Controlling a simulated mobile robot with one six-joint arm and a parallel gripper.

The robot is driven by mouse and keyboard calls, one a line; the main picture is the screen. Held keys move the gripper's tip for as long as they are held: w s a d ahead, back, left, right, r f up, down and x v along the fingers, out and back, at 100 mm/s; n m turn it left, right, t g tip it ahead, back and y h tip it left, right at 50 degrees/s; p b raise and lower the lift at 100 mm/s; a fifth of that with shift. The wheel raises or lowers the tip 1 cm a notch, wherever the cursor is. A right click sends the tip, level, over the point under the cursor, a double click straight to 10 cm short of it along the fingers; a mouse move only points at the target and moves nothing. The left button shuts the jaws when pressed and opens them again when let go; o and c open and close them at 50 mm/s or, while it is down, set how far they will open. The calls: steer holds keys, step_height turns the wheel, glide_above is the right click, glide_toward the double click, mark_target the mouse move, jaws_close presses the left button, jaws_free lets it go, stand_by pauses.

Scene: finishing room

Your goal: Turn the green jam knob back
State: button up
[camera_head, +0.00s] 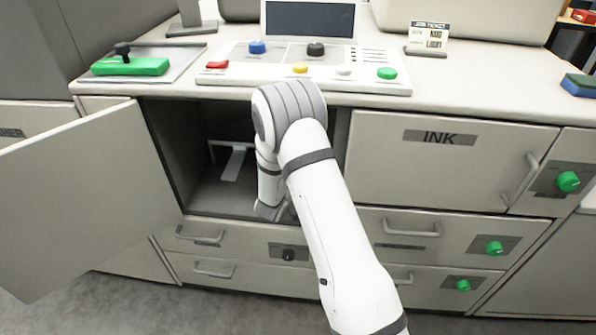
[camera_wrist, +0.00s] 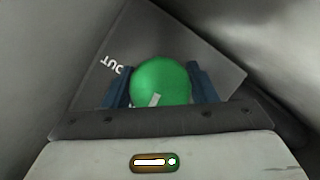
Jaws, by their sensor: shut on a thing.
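The green jam knob (camera_wrist: 160,80) is a round green knob in the wrist view, with a white mark near its lower edge. It sits on a dark plate (camera_wrist: 221,72) with lettering that seems to read "OUT", upside down in this view. My gripper (camera_wrist: 160,74) has its two dark blue fingers on either side of the knob and is shut on it. In the head view my arm reaches down into the open compartment (camera_head: 185,150); the knob and fingertips are hidden there behind the arm.
An open door (camera_head: 85,190) stands out at the left of the compartment. A closed INK door (camera_head: 440,175) is on the right. Other green knobs, such as one by the INK door (camera_head: 568,181), are on the right fronts. A button console (camera_head: 330,82) is on the counter above.

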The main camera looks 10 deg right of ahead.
steer(key=n+h+p, duration=0.1)
steer(key=n+h, duration=0.1)
steer(key=n, duration=0.2)
steer(key=shift+r+n+t+h, duration=0.1)
steer(key=shift+n+t+h, duration=0.3)
steer(key=shift+n, duration=0.6)
steer(key=shift+r+n+t+h, duration=0.1)
steer(key=shift+n+t+h, duration=0.3)
steer(key=shift+n, duration=0.6)
steer(key=o, duration=1)
steer(key=shift+f, duration=0.1)
steer(key=shift+c, duration=0.2)
steer(key=v, duration=0.7)
steer(key=shift+s+a, duration=0.25)
steer(key=shift+a, duration=0.05)
